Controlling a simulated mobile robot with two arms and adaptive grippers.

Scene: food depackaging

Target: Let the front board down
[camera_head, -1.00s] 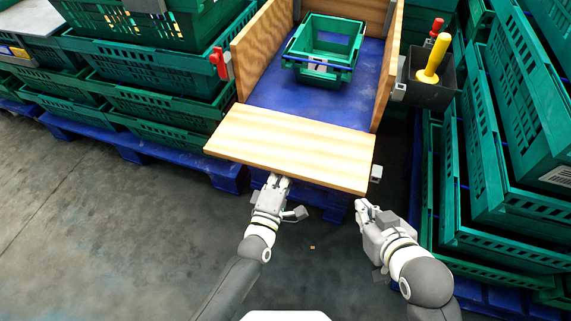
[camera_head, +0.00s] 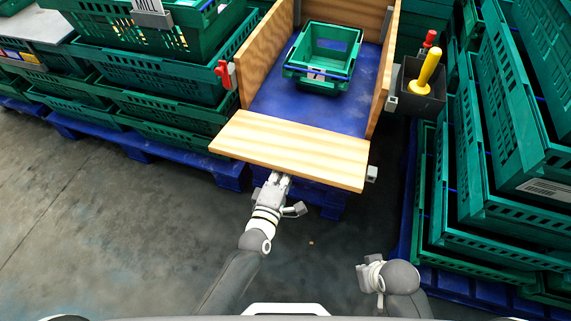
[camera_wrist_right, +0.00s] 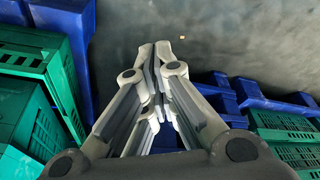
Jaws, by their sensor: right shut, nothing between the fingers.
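The front board (camera_head: 290,150), a pale wooden panel, is swung outward from the front of the blue-floored box (camera_head: 310,107) and lies at a shallow slope. My left gripper (camera_head: 282,178) is at the middle of the board's outer edge, with its fingertips partly hidden there; whether it grips the board cannot be seen. My right gripper (camera_head: 366,272) is away from the board, lower right over the floor. In the right wrist view its fingers (camera_wrist_right: 156,50) are together and empty.
A green crate (camera_head: 298,70) stands inside the box between wooden side walls. A red latch (camera_head: 225,74) is on the left wall. A black holder (camera_head: 423,97) with a yellow-handled tool hangs at right. Green crate stacks flank both sides. The grey floor (camera_head: 130,220) in front is open.

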